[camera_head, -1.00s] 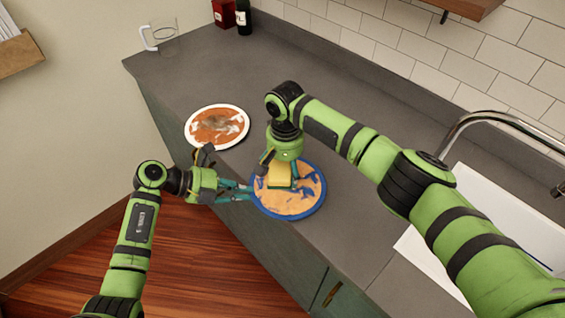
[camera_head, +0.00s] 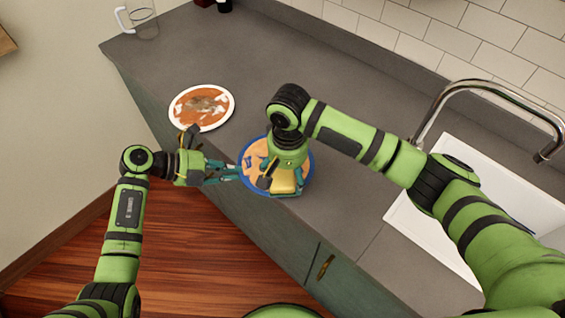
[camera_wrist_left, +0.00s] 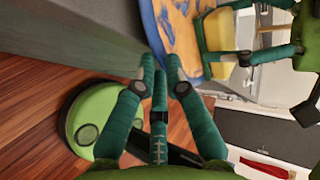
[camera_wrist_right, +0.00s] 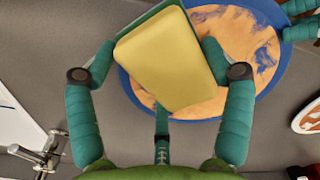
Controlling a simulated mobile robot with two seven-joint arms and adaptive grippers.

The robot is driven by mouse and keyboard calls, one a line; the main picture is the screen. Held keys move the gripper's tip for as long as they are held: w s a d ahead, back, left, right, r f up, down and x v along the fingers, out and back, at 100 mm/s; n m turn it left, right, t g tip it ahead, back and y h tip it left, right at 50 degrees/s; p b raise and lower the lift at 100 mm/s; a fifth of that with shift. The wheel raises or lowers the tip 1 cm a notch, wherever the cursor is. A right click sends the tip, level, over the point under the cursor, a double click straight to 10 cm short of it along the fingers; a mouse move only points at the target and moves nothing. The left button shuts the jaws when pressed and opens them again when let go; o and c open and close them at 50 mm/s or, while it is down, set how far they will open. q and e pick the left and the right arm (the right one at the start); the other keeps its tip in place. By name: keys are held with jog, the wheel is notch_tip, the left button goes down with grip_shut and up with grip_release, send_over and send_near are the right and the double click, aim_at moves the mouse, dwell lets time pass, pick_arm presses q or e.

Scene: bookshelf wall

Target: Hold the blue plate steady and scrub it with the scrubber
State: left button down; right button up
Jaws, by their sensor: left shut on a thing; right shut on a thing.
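The blue plate (camera_head: 254,158) lies flat at the front edge of the grey counter, with an orange-brown stain and blue patches on it. My left gripper (camera_head: 237,173) is shut on its left rim; the plate also shows in the left wrist view (camera_wrist_left: 182,35). My right gripper (camera_head: 283,178) is shut on the scrubber (camera_head: 285,184), a yellow block with a green layer, over the plate's near right part. The scrubber fills the middle of the right wrist view (camera_wrist_right: 165,60). Its contact with the plate is hidden. My right arm covers part of the plate.
A white plate (camera_head: 202,107) with a red-brown stain lies further left on the counter. A glass mug (camera_head: 143,20) stands at the far left corner. A sink (camera_head: 450,200) with a faucet (camera_head: 490,84) is at right.

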jog(key=shift+s+r, duration=0.15)
jog(key=shift+r, duration=3.9)
pick_arm(q)
jog(key=c, duration=1.2)
grip_release()
pick_arm(e)
jog(key=shift+d, duration=0.1)
pick_arm(q)
jog(key=v, duration=1.2)
jog(key=shift+a, duration=0.1)
